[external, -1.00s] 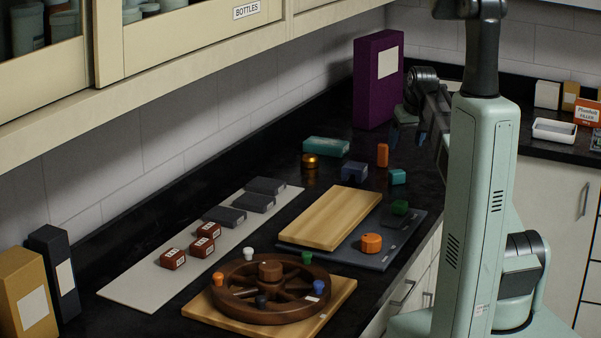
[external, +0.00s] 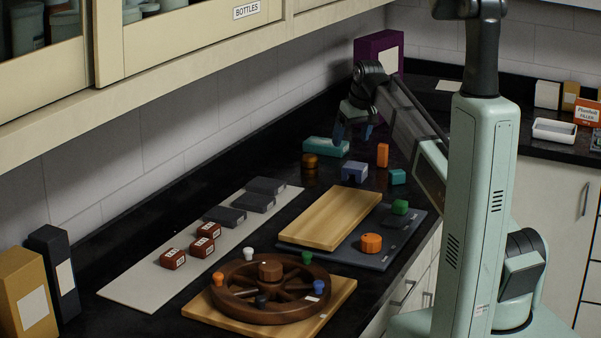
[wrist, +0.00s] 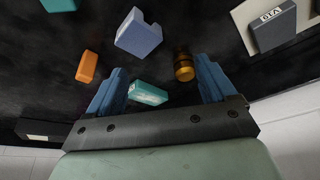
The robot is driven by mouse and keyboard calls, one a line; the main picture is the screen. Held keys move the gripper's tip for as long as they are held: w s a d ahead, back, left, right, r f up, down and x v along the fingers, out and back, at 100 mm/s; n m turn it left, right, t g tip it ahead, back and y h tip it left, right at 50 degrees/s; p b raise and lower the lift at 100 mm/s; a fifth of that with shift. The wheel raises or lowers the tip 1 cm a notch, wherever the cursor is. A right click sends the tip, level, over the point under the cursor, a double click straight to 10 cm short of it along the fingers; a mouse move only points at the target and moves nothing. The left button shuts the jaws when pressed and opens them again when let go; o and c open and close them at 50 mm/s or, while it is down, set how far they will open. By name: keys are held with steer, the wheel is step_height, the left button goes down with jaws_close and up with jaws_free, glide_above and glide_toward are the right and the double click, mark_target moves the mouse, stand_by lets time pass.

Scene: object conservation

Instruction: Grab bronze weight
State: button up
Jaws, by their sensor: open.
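The bronze weight (external: 310,161) is a small shiny round piece standing on the dark counter, left of the blue block. In the wrist view the bronze weight (wrist: 184,66) lies between the finger lines, close to the right finger. My gripper (external: 352,132) hangs above the counter, up and to the right of the weight, over the teal box. In the wrist view my gripper (wrist: 160,72) is open, with two blue fingers apart and nothing held between them.
The teal box (external: 326,147) lies behind the weight. The blue block (external: 354,172), orange block (external: 382,155) and small teal block (external: 397,177) stand to the right. A wooden board (external: 330,218) lies in front, and a pale mat (external: 150,285) with dark blocks lies to the left.

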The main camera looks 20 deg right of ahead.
steer(key=w+a+r+g, duration=0.1)
steer(key=w+a, duration=0.6)
steer(key=w, duration=0.3)
steer(key=r+m+g, duration=0.1)
steer(key=m+g, duration=0.2)
steer(key=m, duration=1.6)
glide_above(310, 155)
steer(key=shift+m+h, duration=0.3)
steer(key=shift+h, duration=0.1)
steer(key=f, duration=0.8)
steer(key=shift+w+a+f, duration=0.1)
steer(key=shift+w+a, duration=0.05)
steer(key=shift+a, duration=0.05)
steer(key=f, duration=0.4)
steer(key=shift+s+d, duration=0.1)
steer(key=shift+s, duration=0.2)
steer(key=shift+f, duration=0.6)
jaws_close()
